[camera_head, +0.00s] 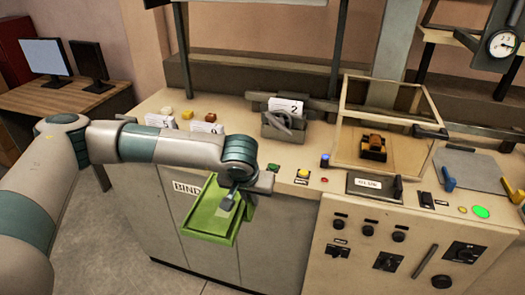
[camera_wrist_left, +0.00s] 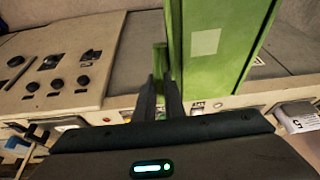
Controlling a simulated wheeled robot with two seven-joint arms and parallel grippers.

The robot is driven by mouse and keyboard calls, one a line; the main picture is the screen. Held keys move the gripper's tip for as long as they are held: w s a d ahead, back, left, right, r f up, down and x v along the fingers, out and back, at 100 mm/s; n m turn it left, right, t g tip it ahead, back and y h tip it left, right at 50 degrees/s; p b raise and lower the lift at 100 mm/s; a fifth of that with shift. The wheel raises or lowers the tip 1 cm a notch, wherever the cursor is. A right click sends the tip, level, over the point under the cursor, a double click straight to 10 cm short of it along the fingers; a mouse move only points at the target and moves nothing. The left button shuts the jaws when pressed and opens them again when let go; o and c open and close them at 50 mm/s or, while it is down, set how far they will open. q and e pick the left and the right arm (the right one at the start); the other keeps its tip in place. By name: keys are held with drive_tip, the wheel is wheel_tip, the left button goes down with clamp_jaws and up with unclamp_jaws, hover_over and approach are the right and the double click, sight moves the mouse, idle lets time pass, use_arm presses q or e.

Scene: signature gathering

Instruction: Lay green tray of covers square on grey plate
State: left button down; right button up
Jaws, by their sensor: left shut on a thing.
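My left gripper (camera_head: 233,196) is shut on the green tray (camera_head: 208,222) and holds it in the air in front of the counter, at its left half. The tray looks tilted, and a pale patch shows on it. In the left wrist view the fingers (camera_wrist_left: 166,88) close at the edge of the tray (camera_wrist_left: 225,65), which carries a pale square (camera_wrist_left: 205,43). I cannot make out separate covers. A grey plate (camera_head: 478,170) lies flat on the counter at the far right, well apart from the tray. My right gripper is not in view.
A framed glass booth (camera_head: 391,130) with a brown-and-black object stands left of the plate. Knobs (camera_head: 385,262) line the front panel.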

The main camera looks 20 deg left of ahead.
use_arm(q)
drive_tip(key=s+f+b, duration=0.4)
drive_tip(key=f, duration=0.4)
drive_tip(key=s+f+b, duration=0.5)
drive_tip(key=f, duration=0.3)
drive_tip(key=shift+s+d+f+m+h, duration=0.2)
drive_tip(key=shift+s+f+m+h, duration=0.05)
drive_tip(key=shift+s+m+h, duration=0.05)
drive_tip(key=shift+d, duration=0.1)
